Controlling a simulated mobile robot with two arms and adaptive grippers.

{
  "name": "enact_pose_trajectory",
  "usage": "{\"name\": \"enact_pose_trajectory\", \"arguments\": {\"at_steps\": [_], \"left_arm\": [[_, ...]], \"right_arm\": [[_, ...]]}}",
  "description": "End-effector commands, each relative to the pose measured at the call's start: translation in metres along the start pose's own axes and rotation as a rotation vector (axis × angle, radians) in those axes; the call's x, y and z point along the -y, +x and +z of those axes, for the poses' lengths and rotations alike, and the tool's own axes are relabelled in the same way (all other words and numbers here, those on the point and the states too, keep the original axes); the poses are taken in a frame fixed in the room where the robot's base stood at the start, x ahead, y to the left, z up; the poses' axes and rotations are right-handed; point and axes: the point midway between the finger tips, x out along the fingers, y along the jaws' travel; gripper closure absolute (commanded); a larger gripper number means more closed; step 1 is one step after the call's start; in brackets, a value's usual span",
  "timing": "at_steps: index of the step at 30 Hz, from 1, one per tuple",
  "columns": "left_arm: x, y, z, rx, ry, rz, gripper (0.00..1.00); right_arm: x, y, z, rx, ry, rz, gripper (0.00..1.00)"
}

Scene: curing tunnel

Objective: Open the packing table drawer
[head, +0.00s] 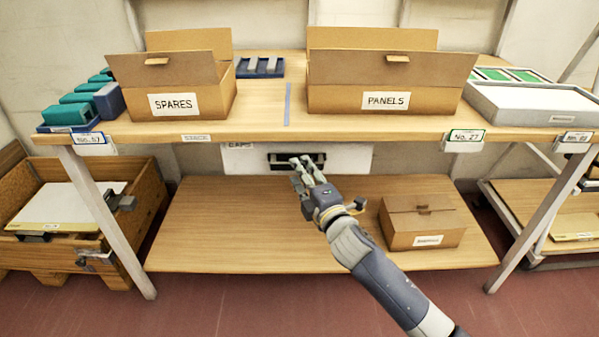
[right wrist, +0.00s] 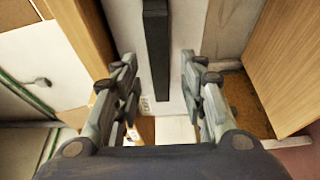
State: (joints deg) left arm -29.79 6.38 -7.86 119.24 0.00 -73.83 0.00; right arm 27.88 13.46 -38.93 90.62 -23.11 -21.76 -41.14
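The packing table drawer (head: 350,160) has a white front under the table top, with a label at its left and a dark recessed handle (head: 280,161). The drawer front appears closed, flush below the table edge. My right gripper (head: 307,166) is in front of the handle, its fingers overlapping the handle's right part in the head view. In the right wrist view the gripper (right wrist: 160,95) is open, with the dark handle bar (right wrist: 156,45) between and beyond its fingertips. I cannot tell whether the fingers touch it. My left gripper is not in view.
The packing table (head: 255,113) bears an open SPARES box (head: 200,105), an open PANELS box (head: 340,100), a blue tray (head: 262,68) and teal items. A closed carton (head: 422,220) stands on the lower shelf (head: 230,235). A wooden crate (head: 130,225) stands at the left.

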Motion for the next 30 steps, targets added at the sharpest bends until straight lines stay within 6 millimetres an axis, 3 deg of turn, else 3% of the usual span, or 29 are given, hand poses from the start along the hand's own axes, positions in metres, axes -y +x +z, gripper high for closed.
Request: {"name": "enact_pose_trajectory", "arguments": {"at_steps": [6, 17, 22, 30], "left_arm": [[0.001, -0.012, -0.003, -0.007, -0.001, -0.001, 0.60], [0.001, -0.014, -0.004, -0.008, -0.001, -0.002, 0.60], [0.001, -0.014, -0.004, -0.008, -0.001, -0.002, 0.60], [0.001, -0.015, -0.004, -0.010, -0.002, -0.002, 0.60]], "right_arm": [[0.001, 0.018, 0.000, -0.001, 0.001, 0.000, 0.62], [0.000, 0.021, 0.000, -0.001, 0.001, 0.000, 0.62], [0.000, 0.021, 0.000, 0.000, 0.001, 0.000, 1.00], [0.000, 0.021, 0.000, 0.000, 0.001, -0.001, 1.00]]}}
